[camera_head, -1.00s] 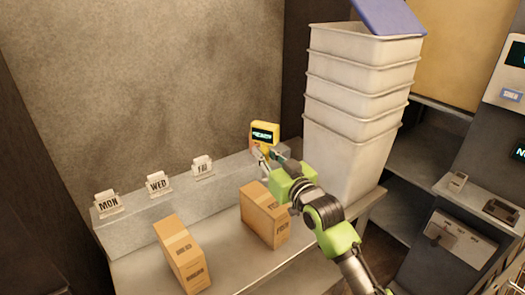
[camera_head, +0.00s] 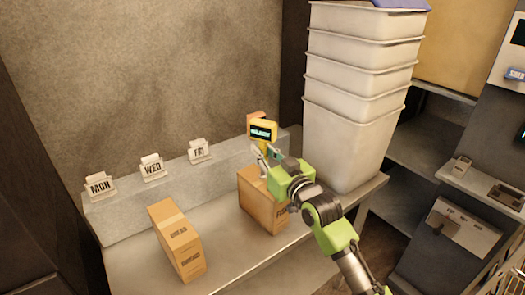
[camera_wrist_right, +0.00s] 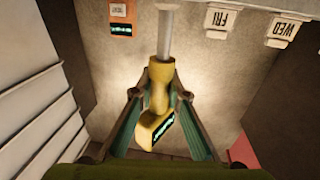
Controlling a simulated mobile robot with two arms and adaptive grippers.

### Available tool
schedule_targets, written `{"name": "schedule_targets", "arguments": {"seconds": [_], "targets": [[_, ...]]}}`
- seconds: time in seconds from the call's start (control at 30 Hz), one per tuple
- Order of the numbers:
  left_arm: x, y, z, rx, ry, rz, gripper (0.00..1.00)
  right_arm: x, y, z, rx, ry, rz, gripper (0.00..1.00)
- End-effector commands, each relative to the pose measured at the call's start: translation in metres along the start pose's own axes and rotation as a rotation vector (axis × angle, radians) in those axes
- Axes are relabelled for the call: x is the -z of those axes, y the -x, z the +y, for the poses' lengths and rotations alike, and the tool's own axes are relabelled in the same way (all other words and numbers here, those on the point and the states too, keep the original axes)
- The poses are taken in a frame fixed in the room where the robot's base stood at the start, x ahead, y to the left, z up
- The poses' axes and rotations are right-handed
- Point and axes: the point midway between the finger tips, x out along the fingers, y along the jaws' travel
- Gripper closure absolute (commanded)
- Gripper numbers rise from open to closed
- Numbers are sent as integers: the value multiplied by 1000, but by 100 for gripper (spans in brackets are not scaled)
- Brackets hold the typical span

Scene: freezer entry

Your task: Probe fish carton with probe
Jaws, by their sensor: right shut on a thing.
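The yellow probe (camera_head: 263,131) with a dark green-lit display is in my right gripper (camera_head: 266,160). In the right wrist view both fingers of the gripper (camera_wrist_right: 158,95) close around the yellow handle of the probe (camera_wrist_right: 157,72), and its metal shaft extends away from them. The fish carton (camera_head: 258,207) is a brown box standing on the table, its label partly hidden by my right arm. The gripper and probe appear over the carton's top; I cannot tell whether the shaft touches it. My left gripper is not in view.
Another brown carton (camera_head: 177,243) stands to the left. MON (camera_head: 100,187), WED (camera_head: 152,167) and FRI (camera_head: 199,151) cards sit on the back ledge (camera_head: 150,195). An orange item (camera_head: 256,116) is behind the probe. Stacked white bins (camera_head: 350,155) stand to the right.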

Motion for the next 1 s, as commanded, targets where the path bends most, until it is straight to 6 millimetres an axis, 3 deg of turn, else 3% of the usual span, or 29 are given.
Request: {"name": "schedule_targets", "arguments": {"seconds": [1.0], "targets": [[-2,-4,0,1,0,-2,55,-5,0,0,0,0,1,100]]}}
